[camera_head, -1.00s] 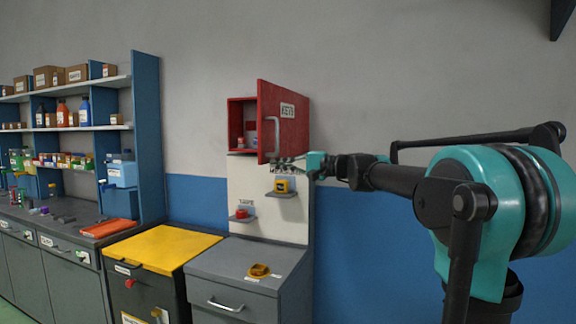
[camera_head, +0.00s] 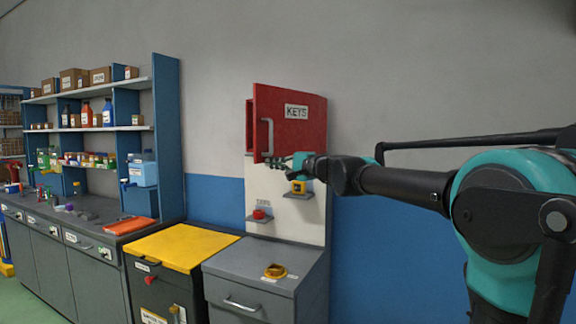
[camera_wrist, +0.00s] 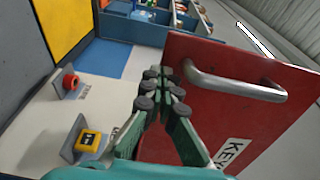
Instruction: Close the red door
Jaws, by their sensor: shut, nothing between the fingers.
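The red door (camera_head: 300,135), labelled KEYS, hangs on a red wall cabinet (camera_head: 249,128) and stands slightly ajar. A narrow strip of the cabinet shows past its left edge. Its grey bar handle (camera_head: 268,136) is upright near that edge. My gripper (camera_head: 279,162) is shut and empty at the door's lower edge, just below and right of the handle. In the wrist view the shut fingertips (camera_wrist: 160,88) lie in front of the red door (camera_wrist: 225,118), beside the handle (camera_wrist: 235,86). I cannot tell whether they touch the door.
A white panel below the cabinet carries a yellow switch box (camera_head: 298,187) and a red button (camera_head: 259,214) on small ledges. A grey cabinet (camera_head: 262,265) and a yellow-topped bin (camera_head: 180,247) stand below. Shelves (camera_head: 105,128) stand at the left.

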